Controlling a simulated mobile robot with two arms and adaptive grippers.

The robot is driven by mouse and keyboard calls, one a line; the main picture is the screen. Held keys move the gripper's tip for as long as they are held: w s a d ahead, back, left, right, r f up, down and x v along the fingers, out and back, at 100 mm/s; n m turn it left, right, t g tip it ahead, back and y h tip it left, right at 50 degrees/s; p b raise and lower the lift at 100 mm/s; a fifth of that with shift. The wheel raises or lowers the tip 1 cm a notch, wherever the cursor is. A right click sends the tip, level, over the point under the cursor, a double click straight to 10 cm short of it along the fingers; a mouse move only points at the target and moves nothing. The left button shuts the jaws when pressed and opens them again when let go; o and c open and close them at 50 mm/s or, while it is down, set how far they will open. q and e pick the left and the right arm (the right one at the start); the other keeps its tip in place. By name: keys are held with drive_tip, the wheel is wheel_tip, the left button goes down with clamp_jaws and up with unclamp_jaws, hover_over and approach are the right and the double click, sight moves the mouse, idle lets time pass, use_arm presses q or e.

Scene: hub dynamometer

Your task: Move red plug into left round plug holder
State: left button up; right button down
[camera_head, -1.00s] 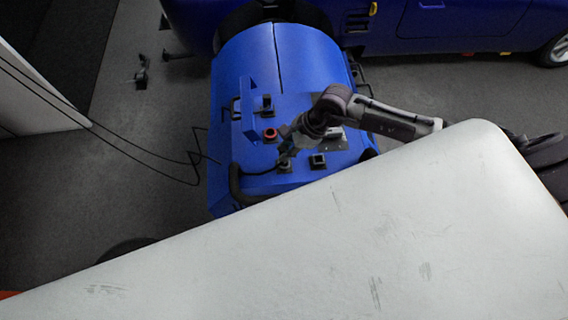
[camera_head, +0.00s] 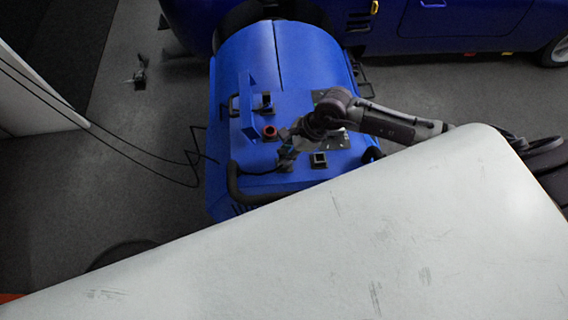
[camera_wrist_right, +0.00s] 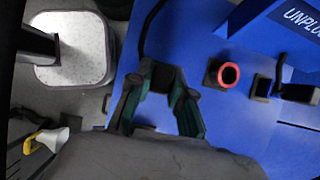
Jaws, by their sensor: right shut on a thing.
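My right gripper (camera_head: 287,158) is low over the blue machine's panel (camera_head: 240,182). In the right wrist view my right gripper (camera_wrist_right: 162,100) is shut on a dark, blocky plug (camera_wrist_right: 160,76) with a black cable running up from it. No red shows on this plug from here, and its lower end is hidden. A round holder with a red rim (camera_wrist_right: 229,74) on a dark square base is to the right of the gripper. In the head view the red-rimmed holder (camera_head: 270,132) is up and left of the gripper. My left gripper is not in view.
A square black socket (camera_head: 319,160) is right of the gripper, and another dark fitting (camera_head: 264,104) stands behind the red rim. A raised blue plate with white lettering (camera_wrist_right: 292,22) rises near it. A black handle (camera_head: 236,184) edges the panel.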

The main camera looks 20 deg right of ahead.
drive_tip(key=c, duration=1)
unclamp_jaws()
drive_tip(key=v, duration=1.2)
